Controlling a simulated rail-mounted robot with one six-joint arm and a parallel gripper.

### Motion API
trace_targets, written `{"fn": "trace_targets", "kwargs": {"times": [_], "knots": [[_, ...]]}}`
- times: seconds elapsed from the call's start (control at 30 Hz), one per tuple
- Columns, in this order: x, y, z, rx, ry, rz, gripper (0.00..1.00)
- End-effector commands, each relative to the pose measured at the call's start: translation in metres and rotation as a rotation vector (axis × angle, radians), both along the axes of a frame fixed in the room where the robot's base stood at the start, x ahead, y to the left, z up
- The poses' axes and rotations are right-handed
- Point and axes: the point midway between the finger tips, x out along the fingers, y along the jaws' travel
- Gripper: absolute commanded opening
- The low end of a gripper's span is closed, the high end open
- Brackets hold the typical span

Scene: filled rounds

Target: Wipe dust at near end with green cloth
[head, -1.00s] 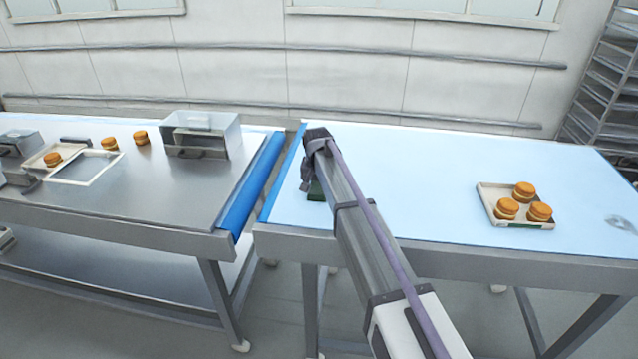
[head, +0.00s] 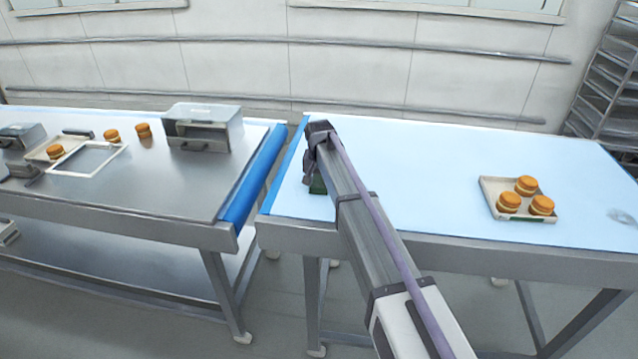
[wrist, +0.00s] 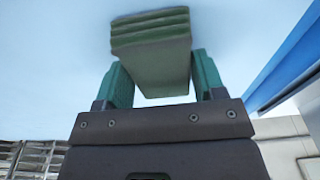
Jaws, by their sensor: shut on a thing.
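The green cloth (wrist: 152,55) is a thick folded block between the two fingers of my gripper (wrist: 158,85) in the wrist view. My gripper is shut on it. In the head view my arm hides most of the gripper, and only a dark green bit of the cloth (head: 318,185) shows beside the arm, low over the left part of the light blue table (head: 420,160). I cannot tell whether the cloth touches the surface. A greyish smudge of dust (head: 622,217) lies at the table's far right edge, well away from my gripper.
A tray (head: 490,200) with three filled rounds (head: 526,185) stands on the right part of the blue table. A steel table (head: 160,190) with a metal box (head: 203,128), a white frame (head: 88,160) and more rounds is at left, beyond a gap. The blue table's middle is clear.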

Motion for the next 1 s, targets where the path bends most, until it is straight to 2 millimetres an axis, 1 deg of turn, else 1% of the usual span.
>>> {"fn": "trace_targets", "kwargs": {"times": [0.23,0.4,0.53,0.83,0.93,1.0], "knots": [[0.008,-0.001,0.0,0.0,-0.002,-0.001,0.41],[0.027,-0.003,0.001,0.0,-0.002,-0.002,0.41],[0.039,-0.004,0.002,0.0,-0.002,-0.001,0.41],[0.039,-0.004,0.003,0.0,-0.001,-0.001,0.41],[0.038,-0.004,0.013,0.0,-0.001,0.0,0.41],[0.038,-0.004,0.023,0.0,-0.001,0.0,0.41]]}}
